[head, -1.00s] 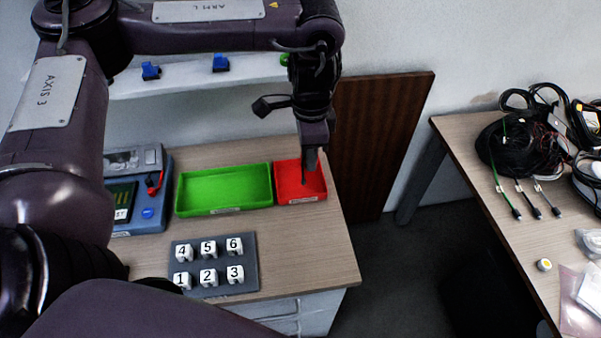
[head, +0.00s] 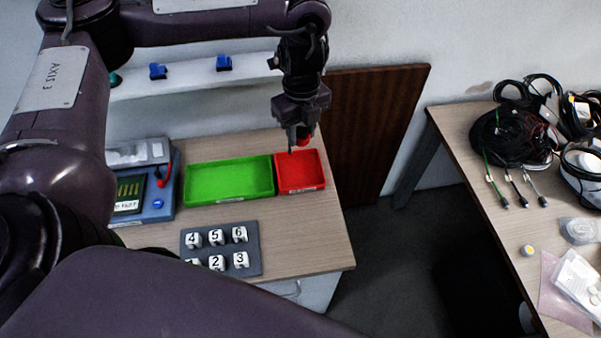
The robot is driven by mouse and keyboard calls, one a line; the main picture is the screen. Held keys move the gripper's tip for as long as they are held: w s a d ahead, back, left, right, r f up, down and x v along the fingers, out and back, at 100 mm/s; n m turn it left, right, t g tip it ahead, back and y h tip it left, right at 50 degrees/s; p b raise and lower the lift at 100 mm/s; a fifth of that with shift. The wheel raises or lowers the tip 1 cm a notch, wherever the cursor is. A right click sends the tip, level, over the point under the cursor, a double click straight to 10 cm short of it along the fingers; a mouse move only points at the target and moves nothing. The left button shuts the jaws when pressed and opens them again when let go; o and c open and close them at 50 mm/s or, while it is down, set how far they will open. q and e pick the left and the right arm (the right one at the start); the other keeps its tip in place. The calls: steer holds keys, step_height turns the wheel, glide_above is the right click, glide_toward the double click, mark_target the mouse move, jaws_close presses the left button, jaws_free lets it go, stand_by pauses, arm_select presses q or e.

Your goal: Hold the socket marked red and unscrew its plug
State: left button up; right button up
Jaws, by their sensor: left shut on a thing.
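My left gripper (head: 297,146) is above the back edge of the small red tray (head: 301,185), pointing down. It is shut on a small red thing (head: 304,139), mostly hidden by the fingers; I cannot tell whether it is the socket or its plug. The inside of the red tray looks empty from here. On the right table, several cables (head: 507,182) end in dark plugs; no red marking is clear on them. My right gripper is not in view.
A green tray (head: 230,202) stands left of the red one. A blue device with a display (head: 158,207) is at the left. A grey block (head: 250,267) with numbered cubes is in front. Blue clips (head: 223,62) sit on the shelf. A floor gap separates the tables.

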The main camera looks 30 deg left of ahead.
arm_select(q)
steer(key=p, duration=0.1)
glide_above(301, 182)
step_height(301, 182, down, 12)
steer(key=shift+f, duration=0.15)
step_height(301, 182, down, 4)
steer(key=shift+f+p, duration=0.1)
steer(key=shift+p, duration=0.45)
steer(key=shift+f, duration=0.2)
steer(key=shift+f, duration=0.2)
steer(key=o, duration=1)
steer(key=shift+o, duration=0.3)
